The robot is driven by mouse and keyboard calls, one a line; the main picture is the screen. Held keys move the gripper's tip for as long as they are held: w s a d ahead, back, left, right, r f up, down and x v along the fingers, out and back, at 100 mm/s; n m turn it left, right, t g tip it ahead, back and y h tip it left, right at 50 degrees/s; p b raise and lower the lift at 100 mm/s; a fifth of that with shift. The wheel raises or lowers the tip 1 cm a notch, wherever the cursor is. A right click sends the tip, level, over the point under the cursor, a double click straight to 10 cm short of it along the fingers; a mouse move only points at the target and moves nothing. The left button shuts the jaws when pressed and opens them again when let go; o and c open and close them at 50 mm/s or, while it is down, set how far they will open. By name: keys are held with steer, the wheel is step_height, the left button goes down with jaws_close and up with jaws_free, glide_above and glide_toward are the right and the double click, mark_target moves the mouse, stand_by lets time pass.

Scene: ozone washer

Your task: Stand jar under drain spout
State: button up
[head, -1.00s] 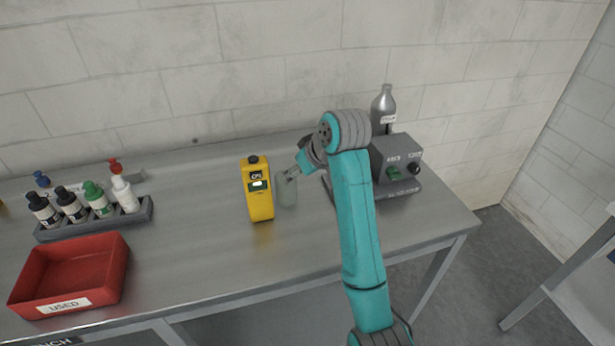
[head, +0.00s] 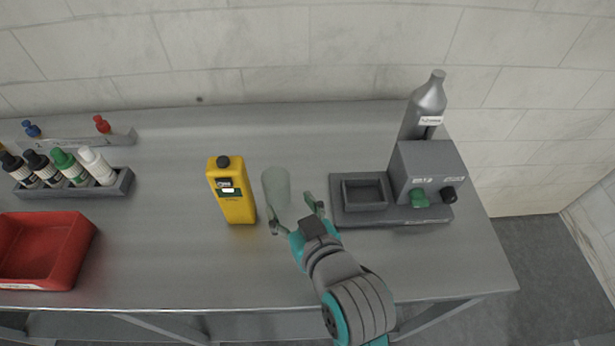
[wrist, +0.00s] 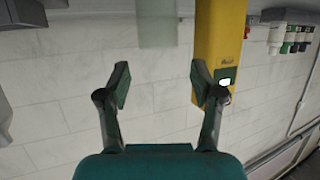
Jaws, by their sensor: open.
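The jar (head: 276,187), pale green and translucent, stands on the metal bench right of the yellow meter. My gripper (head: 292,213) is open and empty, just in front of the jar and to its right in the head view. In the wrist view the jar (wrist: 157,22) is at the top edge, beyond my open fingertips (wrist: 160,83) and not between them. The grey washer (head: 428,168) stands at the right of the bench, with a green knob or valve (head: 419,198) on its front. I cannot clearly make out the drain spout.
The yellow meter (head: 232,192) stands close left of the jar. A square-rimmed recess (head: 365,193) is on the washer's base, and a grey bottle (head: 428,104) rises behind the housing. A bottle rack (head: 122,187) and red bin (head: 72,262) are left. The bench front is clear.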

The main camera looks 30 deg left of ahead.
mark_target(272, 174)
steer(key=x, duration=0.4)
steer(key=shift+w, duration=0.25)
steer(key=shift+x, duration=3.15)
steer(key=shift+r, duration=0.15)
steer(key=c, duration=1)
